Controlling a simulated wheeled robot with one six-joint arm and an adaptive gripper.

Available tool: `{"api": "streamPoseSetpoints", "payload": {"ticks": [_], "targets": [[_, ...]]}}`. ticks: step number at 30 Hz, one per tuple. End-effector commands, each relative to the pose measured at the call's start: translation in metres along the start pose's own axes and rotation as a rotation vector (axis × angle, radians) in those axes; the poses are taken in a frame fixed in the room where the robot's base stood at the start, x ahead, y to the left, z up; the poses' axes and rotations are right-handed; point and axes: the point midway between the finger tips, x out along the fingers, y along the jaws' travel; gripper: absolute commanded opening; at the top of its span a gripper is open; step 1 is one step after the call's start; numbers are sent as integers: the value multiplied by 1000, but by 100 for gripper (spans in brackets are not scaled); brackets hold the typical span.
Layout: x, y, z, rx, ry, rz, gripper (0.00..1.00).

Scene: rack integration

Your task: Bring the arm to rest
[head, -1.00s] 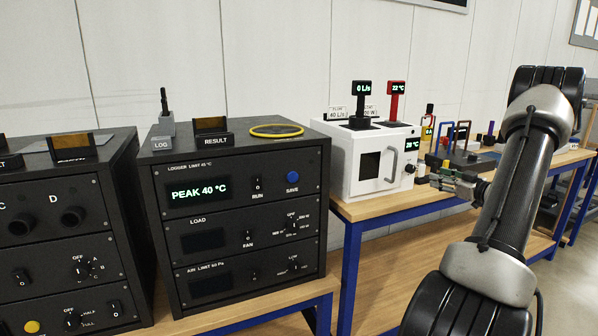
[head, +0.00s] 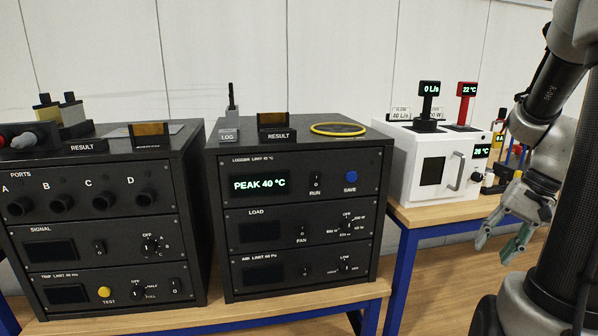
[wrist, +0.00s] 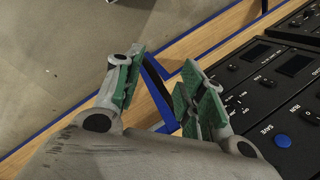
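My gripper (head: 500,240) hangs at the right of the head view, in front of the bench edge and below the white box. Its green-padded fingers are apart with nothing between them. In the wrist view my gripper (wrist: 162,88) also shows open and empty, above the bench's blue edge and the floor. My arm fills the right side of the head view and hides part of the right bench.
A black rack (head: 300,215) reads "PEAK 40 °C"; its blue SAVE button (wrist: 282,141) shows in the wrist view. Another black rack (head: 95,225) stands left. A white box (head: 420,170) with a handle sits on the right bench (head: 440,212). Floor (wrist: 50,60) is clear.

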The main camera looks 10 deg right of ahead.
Motion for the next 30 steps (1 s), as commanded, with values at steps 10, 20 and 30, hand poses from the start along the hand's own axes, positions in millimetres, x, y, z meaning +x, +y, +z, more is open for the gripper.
{"api": "streamPoseSetpoints", "payload": {"ticks": [10,20,30], "targets": [[-50,-33,91,-476,233,279,40],[-67,-79,123,-738,368,202,40],[-66,-80,123,-742,364,202,40]]}}
